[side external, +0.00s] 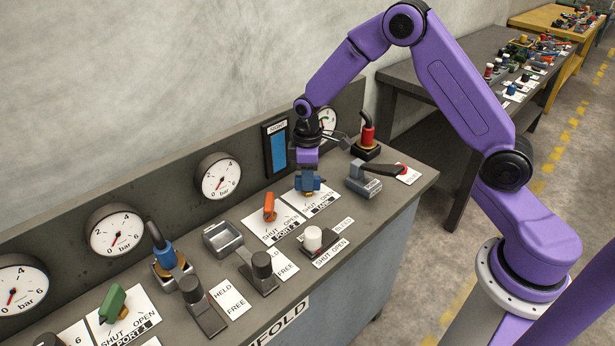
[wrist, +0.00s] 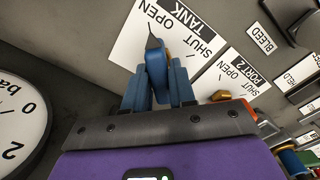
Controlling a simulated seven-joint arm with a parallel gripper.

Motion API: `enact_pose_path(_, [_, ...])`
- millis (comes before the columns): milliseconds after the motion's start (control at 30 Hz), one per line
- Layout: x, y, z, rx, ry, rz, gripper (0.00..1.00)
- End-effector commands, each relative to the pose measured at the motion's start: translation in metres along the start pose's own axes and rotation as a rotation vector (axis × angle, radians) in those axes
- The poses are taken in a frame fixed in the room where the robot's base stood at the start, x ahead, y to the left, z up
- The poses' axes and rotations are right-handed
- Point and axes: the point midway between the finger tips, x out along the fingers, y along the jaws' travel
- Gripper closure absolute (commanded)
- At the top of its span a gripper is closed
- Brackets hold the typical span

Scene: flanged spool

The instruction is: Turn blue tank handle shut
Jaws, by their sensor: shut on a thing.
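The blue tank handle (side external: 318,181) sits on the white plate marked SHUT, OPEN and TANK (side external: 314,203). My gripper (side external: 306,176) comes down on it from above and hides most of it in the side view. In the wrist view the handle (wrist: 155,62) stands between the two blue fingers of my gripper (wrist: 158,90), which are shut on it. Its narrow dark tip points up the picture, toward the OPEN side of the plate (wrist: 124,45). In the side view the tip points right. The handle's base is mostly hidden.
An orange PORT 2 handle (side external: 269,206) stands close by on the left. A lever with a dark arm (side external: 376,172) is close on the right. A white knob (side external: 313,238) stands in front. Gauges (side external: 218,176) and a blue display (side external: 277,148) line the back panel.

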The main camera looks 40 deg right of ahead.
Motion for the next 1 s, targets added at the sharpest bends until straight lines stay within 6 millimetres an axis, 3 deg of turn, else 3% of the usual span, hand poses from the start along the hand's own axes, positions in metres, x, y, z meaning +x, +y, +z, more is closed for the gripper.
enact_pose_path(367, [-0.0007, -0.0008, -0.0003, 0.117, -0.002, -0.001, 1.0])
enact_pose_path(1000, [-0.0007, -0.0008, -0.0002, 0.698, -0.002, -0.001, 1.0])
